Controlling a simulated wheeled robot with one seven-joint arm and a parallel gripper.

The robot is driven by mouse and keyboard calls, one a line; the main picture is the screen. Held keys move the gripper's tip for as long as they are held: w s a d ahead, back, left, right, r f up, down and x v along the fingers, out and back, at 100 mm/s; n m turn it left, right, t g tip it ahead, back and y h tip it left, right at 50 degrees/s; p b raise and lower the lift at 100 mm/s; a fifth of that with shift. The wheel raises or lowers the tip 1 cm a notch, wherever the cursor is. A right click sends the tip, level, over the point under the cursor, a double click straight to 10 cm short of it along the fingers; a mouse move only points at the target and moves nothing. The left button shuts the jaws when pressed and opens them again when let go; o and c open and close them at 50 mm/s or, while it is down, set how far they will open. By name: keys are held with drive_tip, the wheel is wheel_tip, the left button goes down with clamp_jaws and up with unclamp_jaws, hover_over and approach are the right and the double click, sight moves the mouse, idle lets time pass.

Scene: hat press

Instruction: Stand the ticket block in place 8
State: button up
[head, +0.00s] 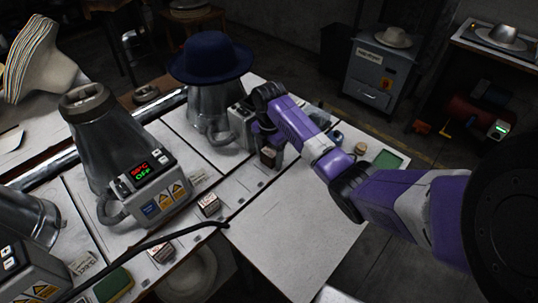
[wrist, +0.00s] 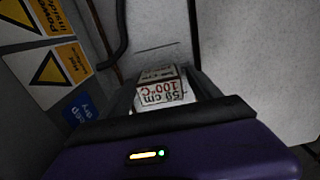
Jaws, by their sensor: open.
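A small ticket block (head: 268,157), white on top with dark sides, stands by the machine under the blue hat, right at my gripper (head: 270,148). In the wrist view the block (wrist: 160,90) shows printed text reading "59 cm" and "100°C", upside down in the picture. It sits between or just beyond my fingers, which are open; their tips are partly hidden by the gripper body. The block appears upright on the white table (head: 295,235). I cannot read any place number.
Two similar blocks, one (head: 208,204) in the middle and one (head: 160,251) nearer, stand before other machines. A heater box (head: 150,185) reads OFF. A blue hat (head: 210,58) sits on the far machine. A black cable (head: 165,236) crosses the table; its right front is bare.

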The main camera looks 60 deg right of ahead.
sight(269, 152)
wheel_tip(269, 152, up, 12)
drive_tip(key=p, duration=0.1)
drive_tip(key=shift+r+p, duration=0.15)
drive_tip(key=shift+p, duration=0.25)
idle(0.6)
